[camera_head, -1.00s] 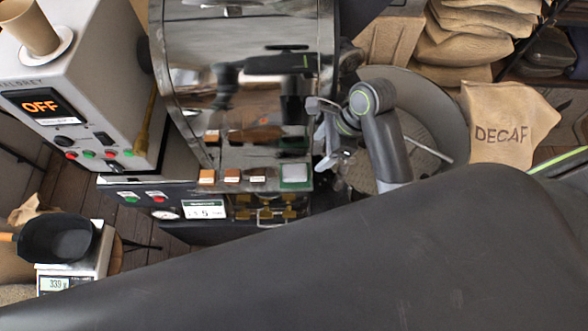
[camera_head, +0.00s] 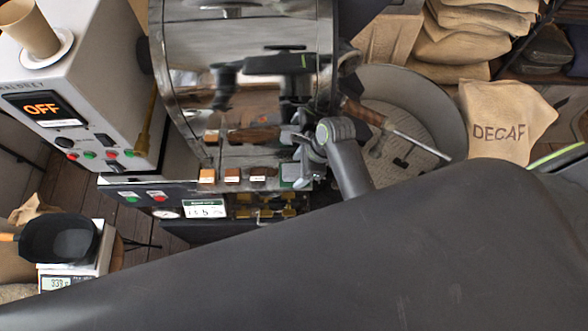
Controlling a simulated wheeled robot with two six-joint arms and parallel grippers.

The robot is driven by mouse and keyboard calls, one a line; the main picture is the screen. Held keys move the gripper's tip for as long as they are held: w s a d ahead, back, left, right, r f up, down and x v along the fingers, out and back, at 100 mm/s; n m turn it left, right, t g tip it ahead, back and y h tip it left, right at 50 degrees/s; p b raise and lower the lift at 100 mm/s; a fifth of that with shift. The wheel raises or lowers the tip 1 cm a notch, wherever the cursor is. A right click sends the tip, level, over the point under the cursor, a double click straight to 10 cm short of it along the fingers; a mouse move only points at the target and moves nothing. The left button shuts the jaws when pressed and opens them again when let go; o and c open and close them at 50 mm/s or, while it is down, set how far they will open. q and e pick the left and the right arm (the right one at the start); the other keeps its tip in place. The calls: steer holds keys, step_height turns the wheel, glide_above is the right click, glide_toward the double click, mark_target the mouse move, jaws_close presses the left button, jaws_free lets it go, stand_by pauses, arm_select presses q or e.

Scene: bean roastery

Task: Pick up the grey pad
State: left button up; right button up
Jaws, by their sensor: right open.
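A small light-grey pad (camera_head: 288,173) with a green edge lies at the right end of the ledge on the roaster's front. It is partly hidden by my right gripper. My right gripper (camera_head: 303,158) is open, with its fingers over and just right of the pad. I cannot tell whether they touch it. My left gripper is not in view.
Small brown tiles (camera_head: 232,175) line the ledge left of the pad. The shiny roaster drum (camera_head: 245,100) rises behind. A wood-handled tool (camera_head: 405,135) lies over the round tray (camera_head: 450,110) at right. My dark arm link fills the foreground.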

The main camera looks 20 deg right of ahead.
steer(key=shift+f, duration=0.1)
steer(key=c, duration=1)
steer(key=shift+c, duration=0.2)
